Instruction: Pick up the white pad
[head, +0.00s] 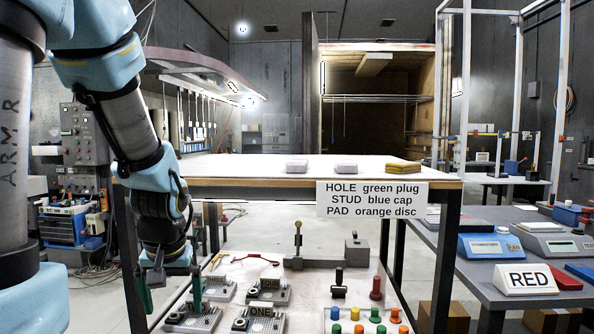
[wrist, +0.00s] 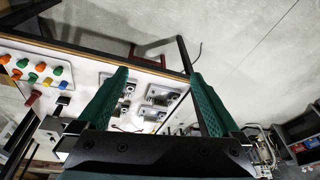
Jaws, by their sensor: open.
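Two small pale, whitish pads lie on the white top of the bench (head: 240,168), one at the middle (head: 297,166) and one to its right (head: 346,167). I cannot tell them apart by colour at this size. A yellow-brown pad (head: 404,168) lies farther right on the same top. My gripper (head: 171,292) hangs low at the left of the bench, below the level of the top and away from the pads. Its green fingers are apart with nothing held between them, as the wrist view also shows (wrist: 157,78). The wrist view does not show the pads.
A lower shelf (head: 300,290) carries grey fixtures (head: 268,291), coloured pegs (head: 376,288) and a lever tool. A sign (head: 372,199) hangs on the bench's front edge. A side table with a RED sign (head: 527,279) stands at right.

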